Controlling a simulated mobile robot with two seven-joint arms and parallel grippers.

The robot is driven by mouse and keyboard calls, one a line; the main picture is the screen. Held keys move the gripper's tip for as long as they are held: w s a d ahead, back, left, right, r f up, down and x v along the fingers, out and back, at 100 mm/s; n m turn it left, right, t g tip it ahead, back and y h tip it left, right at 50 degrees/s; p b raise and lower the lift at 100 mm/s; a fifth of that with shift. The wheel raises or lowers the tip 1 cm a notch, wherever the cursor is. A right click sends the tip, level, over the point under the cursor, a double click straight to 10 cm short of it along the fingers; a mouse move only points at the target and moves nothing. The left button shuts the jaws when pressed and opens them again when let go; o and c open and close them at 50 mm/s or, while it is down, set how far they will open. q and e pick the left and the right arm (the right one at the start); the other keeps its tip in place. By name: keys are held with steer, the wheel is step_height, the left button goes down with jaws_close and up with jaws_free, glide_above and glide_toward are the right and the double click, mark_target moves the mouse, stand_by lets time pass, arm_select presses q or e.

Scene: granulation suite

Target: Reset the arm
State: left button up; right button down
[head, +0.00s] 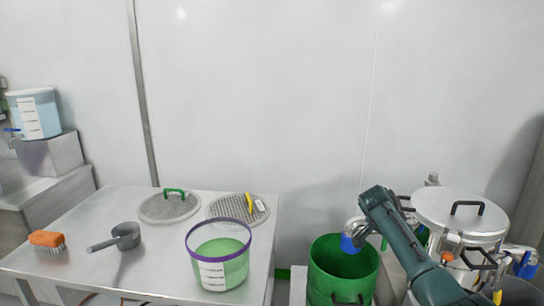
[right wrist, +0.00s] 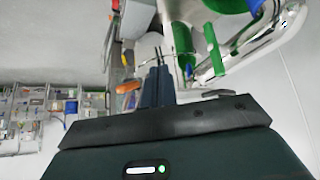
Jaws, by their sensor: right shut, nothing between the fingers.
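My right arm (head: 405,245) is dark teal and comes in from the lower right of the head view. It rises to a bend above the green bin. Its fingers cannot be made out clearly there. In the right wrist view my right gripper (right wrist: 157,70) shows as two dark fingers side by side, shut and empty. My left arm and left gripper are not in view.
A green bin (head: 343,264) stands below my right arm. A steel vessel with a lid (head: 460,213) is at the right. The steel table (head: 150,258) holds a green bucket (head: 220,262), a scoop (head: 125,236), an orange brush (head: 47,239) and two round mesh screens.

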steer(key=s+a+f+n+t+y, duration=0.25)
steer(key=s+a+f+n, duration=0.35)
steer(key=f, duration=0.5)
steer(key=s+a+f+n+t+y, duration=0.25)
steer(key=s+a+f, duration=0.25)
steer(key=s+f, duration=0.4)
steer(key=s+a+r+n+t+y, duration=0.1)
steer(key=s+a+n+y, duration=0.1)
steer(key=s, duration=0.9)
steer(key=s+a+r+n+t+y+p, duration=0.1)
steer(key=s+a+r+n+y, duration=0.1)
steer(key=s+a, duration=0.4)
steer(key=s+n+y, duration=0.1)
steer(key=s+n, duration=0.1)
steer(key=s, duration=0.3)
steer(key=shift+s+r, duration=0.15)
steer(key=shift+s, duration=0.15)
steer(key=c, duration=2.2)
jaws_free()
steer(key=shift+n, duration=0.25)
